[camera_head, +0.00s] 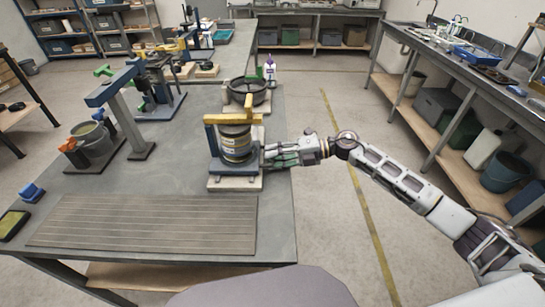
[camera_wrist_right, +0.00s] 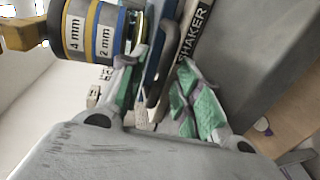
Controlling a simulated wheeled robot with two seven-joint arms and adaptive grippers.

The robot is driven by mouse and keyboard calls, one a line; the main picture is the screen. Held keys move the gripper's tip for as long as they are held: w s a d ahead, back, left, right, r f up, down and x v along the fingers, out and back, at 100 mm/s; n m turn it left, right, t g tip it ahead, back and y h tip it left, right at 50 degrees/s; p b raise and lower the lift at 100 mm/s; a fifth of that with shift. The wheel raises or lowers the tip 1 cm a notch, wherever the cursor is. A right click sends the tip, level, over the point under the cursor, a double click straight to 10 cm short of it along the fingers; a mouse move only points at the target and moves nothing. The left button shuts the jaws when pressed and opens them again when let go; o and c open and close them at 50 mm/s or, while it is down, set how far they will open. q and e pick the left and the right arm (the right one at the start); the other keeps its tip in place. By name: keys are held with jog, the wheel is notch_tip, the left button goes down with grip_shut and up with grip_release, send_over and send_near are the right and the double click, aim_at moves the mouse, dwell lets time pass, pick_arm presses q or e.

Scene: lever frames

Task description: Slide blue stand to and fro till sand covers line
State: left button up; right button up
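The blue stand (camera_head: 232,168) is on the table near its right edge, on a pale base (camera_head: 234,184). It holds a stack of sieves (camera_head: 236,143) under a yellow clamp bar (camera_head: 232,118). In the right wrist view the sieves (camera_wrist_right: 92,28) read "4 mm" and "2 mm". My right gripper (camera_head: 272,154) is at the stand's right side. In the wrist view its green-padded fingers (camera_wrist_right: 163,62) are apart, with a dark handle (camera_wrist_right: 158,76) between them; contact is unclear. I cannot make out sand or a line. My left gripper is not in view.
A ribbed grey mat (camera_head: 145,224) lies in front of the stand. A dark round pan (camera_head: 248,92) stands behind it. A blue-topped post (camera_head: 122,105) and a grey bucket (camera_head: 92,138) are to the left. The floor right of the table is clear.

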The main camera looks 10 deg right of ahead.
jog(key=shift+w+a, duration=0.1)
jog(key=shift+a, duration=0.3)
grip_shut()
